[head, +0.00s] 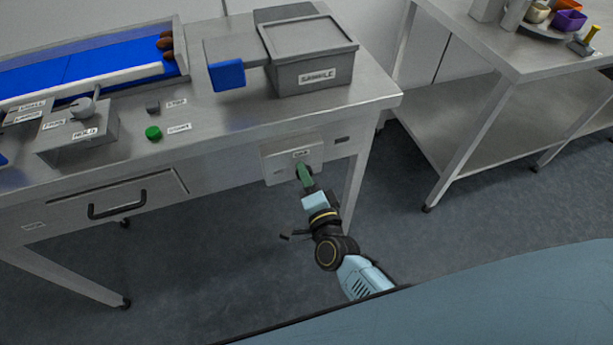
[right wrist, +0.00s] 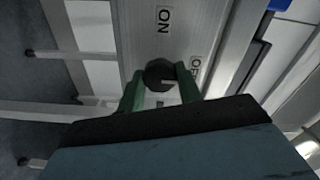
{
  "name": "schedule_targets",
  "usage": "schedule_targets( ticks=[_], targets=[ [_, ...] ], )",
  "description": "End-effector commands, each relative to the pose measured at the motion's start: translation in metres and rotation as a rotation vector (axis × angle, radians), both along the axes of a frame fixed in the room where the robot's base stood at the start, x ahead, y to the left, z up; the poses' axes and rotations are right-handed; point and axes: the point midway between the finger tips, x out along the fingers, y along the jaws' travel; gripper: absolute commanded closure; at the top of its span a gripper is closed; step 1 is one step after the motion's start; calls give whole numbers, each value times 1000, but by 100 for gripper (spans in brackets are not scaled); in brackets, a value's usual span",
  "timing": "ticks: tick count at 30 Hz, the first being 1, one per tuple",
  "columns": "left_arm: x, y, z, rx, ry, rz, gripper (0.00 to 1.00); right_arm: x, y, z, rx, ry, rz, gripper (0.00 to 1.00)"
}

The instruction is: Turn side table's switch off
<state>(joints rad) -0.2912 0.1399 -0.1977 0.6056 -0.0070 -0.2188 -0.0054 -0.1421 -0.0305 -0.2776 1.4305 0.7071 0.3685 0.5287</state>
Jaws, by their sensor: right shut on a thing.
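The switch is a dark round knob (right wrist: 158,72) on a pale panel (head: 272,166) on the front of the steel table, at its right end. In the right wrist view an ON label (right wrist: 164,19) is above the knob and an OFF label (right wrist: 196,68) is to its right. A short pale mark on the knob lies on its right side, roughly toward the OFF label. My right gripper (head: 304,172) is at the panel, its green fingers (right wrist: 158,84) shut on the knob from both sides. In the head view the gripper hides the knob. My left gripper is out of view.
The steel table (head: 222,150) carries a grey lidded box (head: 312,75), a blue conveyor (head: 70,68), a lever box (head: 78,138) and a green button (head: 153,133). A drawer handle (head: 117,205) juts from its front. A second steel table (head: 540,50) stands right, with floor between.

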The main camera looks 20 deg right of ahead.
Motion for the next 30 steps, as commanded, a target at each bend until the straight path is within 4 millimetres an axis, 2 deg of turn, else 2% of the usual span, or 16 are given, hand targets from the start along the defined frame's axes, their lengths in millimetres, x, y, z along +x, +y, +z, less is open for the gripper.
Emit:
schedule_targets(
  ticks=[1, 2, 6, 14, 18, 23, 30],
  targets=[
    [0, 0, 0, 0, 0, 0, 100, -1, 0, -1, 4, 4, 1, 88],
    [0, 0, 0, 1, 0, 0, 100, -1, 0, -1, 4, 4, 1, 63],
    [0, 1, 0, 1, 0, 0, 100, -1, 0, -1, 3, 2, 0, 45],
    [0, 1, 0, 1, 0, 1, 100, 0, 0, 0, 1, 1, 0, 44],
    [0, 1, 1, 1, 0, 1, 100, -8, 0, -1, 0, 2, 0, 44],
    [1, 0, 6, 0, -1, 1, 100, -36, -1, -1, 0, 4, 1, 44],
    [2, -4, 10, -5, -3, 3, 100, -91, -3, -1, 0, 6, 1, 44]
  ],
)
